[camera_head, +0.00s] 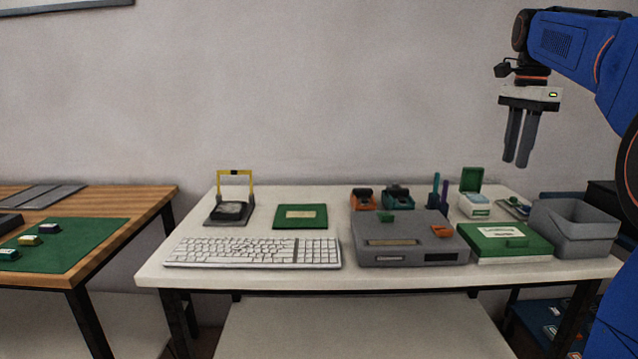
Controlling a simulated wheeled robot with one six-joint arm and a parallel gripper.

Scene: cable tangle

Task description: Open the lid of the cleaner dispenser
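A small white box with a green lid standing upright at its back, which looks like the cleaner dispenser (474,208), is at the back right of the white table. Its green lid (472,180) is raised, and a green and white label shows on its front. My gripper (515,162) hangs in the air above and to the right of it, well clear of the table. Its two grey fingers point down with a narrow gap between them, and nothing is held.
A grey device (408,250), a flat green box (508,240) and a grey bin (575,228) crowd the table's right side. Pen-like sticks (437,190) stand left of the dispenser. A keyboard (253,252) lies front left. The air around my gripper is clear.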

